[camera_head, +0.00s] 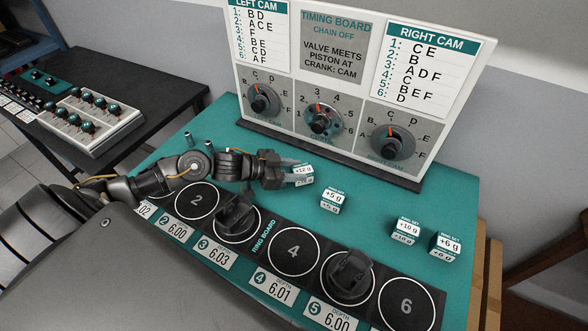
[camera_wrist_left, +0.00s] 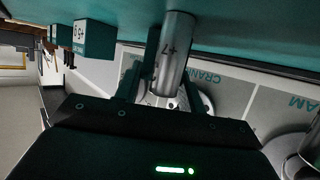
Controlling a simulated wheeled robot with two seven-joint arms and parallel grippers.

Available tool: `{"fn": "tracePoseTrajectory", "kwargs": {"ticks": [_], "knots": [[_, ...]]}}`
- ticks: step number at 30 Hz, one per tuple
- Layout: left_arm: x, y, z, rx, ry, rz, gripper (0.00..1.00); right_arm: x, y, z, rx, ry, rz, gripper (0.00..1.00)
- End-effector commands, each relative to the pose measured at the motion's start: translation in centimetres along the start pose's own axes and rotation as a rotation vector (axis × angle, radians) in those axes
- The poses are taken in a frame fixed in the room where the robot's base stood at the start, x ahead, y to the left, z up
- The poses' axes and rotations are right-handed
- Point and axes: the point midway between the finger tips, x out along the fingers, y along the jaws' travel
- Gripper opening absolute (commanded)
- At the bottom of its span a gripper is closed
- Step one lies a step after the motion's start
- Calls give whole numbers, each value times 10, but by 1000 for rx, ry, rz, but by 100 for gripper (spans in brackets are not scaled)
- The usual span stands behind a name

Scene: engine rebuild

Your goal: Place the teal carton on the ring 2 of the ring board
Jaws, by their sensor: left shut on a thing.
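In the left wrist view the held thing (camera_wrist_left: 174,60) looks like a grey, rounded piece between the fingers (camera_wrist_left: 165,95). It is hard to tell whether it is lifted off the teal table. Ring 2 (camera_head: 197,201) is a white circle on the black ring board (camera_head: 268,232), and it is empty. My left arm passes just behind it. My right gripper is not in view.
Cartons marked +5 g (camera_head: 331,200), +10 g (camera_head: 405,230) and +6 g (camera_head: 446,245) stand right of my gripper. Dark parts stand on ring 3 (camera_head: 237,218) and ring 5 (camera_head: 350,275). Rings 4 (camera_head: 293,252) and 6 (camera_head: 406,306) are empty. The timing board (camera_head: 335,55) rises behind.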

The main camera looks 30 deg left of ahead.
Motion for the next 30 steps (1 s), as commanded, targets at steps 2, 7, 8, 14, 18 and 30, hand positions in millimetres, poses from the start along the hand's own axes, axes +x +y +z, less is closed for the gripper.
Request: {"fn": "tracePoseTrajectory", "kwargs": {"ticks": [2, 7, 8, 14, 18, 30], "knots": [[1, 0, 1, 1, 1, 0, 16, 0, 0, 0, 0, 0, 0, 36], [1, 0, 1, 1, 1, 0, 16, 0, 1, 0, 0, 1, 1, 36], [1, 0, 1, 1, 1, 0, 16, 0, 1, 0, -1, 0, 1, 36], [2, 0, 5, 1, 0, 0, 46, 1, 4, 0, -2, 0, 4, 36], [2, 0, 4, 1, 0, 0, 61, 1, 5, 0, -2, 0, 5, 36], [-6, -1, 3, 1, -3, -2, 61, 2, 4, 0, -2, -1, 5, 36]]}}
